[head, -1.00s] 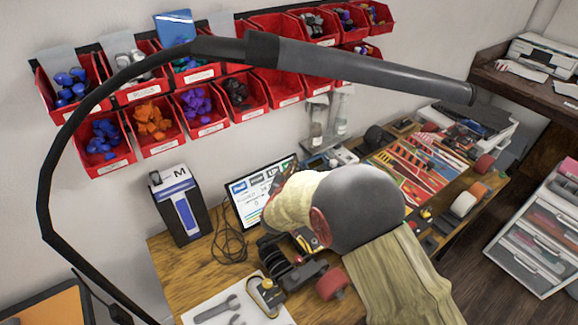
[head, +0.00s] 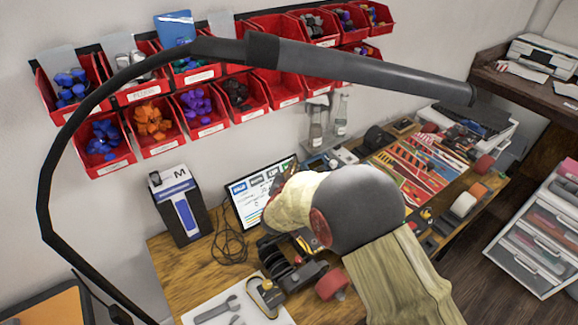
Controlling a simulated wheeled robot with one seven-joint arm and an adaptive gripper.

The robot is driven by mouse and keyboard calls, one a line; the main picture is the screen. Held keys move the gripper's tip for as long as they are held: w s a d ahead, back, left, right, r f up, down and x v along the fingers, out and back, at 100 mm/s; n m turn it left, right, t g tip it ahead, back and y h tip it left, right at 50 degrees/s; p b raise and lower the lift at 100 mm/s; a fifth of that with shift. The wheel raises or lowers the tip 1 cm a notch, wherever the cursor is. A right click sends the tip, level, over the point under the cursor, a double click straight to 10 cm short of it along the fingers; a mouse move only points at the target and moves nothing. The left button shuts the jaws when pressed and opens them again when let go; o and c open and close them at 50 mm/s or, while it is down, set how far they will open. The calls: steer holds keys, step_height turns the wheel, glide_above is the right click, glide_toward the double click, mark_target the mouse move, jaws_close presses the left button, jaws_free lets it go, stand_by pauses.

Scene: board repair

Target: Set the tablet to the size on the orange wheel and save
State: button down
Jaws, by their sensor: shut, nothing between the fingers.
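The tablet (head: 246,207) leans upright at the back of the bench, its lit screen facing me. It shows a row of tabs on top, a green button (head: 284,167) at the top right and small lines I cannot read surely. My arm covers its lower right. My gripper (head: 291,173) barely shows as a dark tip by the tablet's right edge; it is shut and empty, mostly hidden behind my arm. An orange wheel (head: 478,190) seems to lie at the bench's right end; no size on it is readable.
A red wheel (head: 332,285) and a metal truck part (head: 290,270) lie at the front. A white mat with wrenches (head: 216,312) is at front left. A box marked M (head: 180,207) stands left of the tablet. A black lamp arm (head: 350,68) arches overhead, before red bins.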

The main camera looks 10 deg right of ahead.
steer(key=shift+w, duration=0.1)
steer(key=shift+w+a+f, duration=0.15)
steer(key=shift+w+f, duration=0.05)
steer(key=shift+w, duration=0.05)
steer(key=shift+w+a+f+b, duration=0.1)
steer(key=shift+w+b, duration=0.15)
steer(key=shift+b, duration=0.05)
stand_by(0.8)
steer(key=shift+s, duration=0.1)
steer(key=shift+s+d+r+p, duration=0.25)
steer(key=shift+s+r+p, duration=0.1)
steer(key=shift+s, duration=0.2)
stand_by(0.3)
steer(key=shift+s+d+r+p, duration=0.3)
steer(key=shift+s+r+p, duration=0.1)
steer(key=shift+s, duration=0.25)
steer(key=shift+s+d+r+p, duration=0.25)
steer(key=shift+s+r+p, duration=0.1)
steer(key=shift+s, duration=0.35)
steer(key=shift+s+d+r+p, duration=0.3)
steer(key=shift+s+r, duration=0.1)
steer(key=shift+s, duration=0.25)
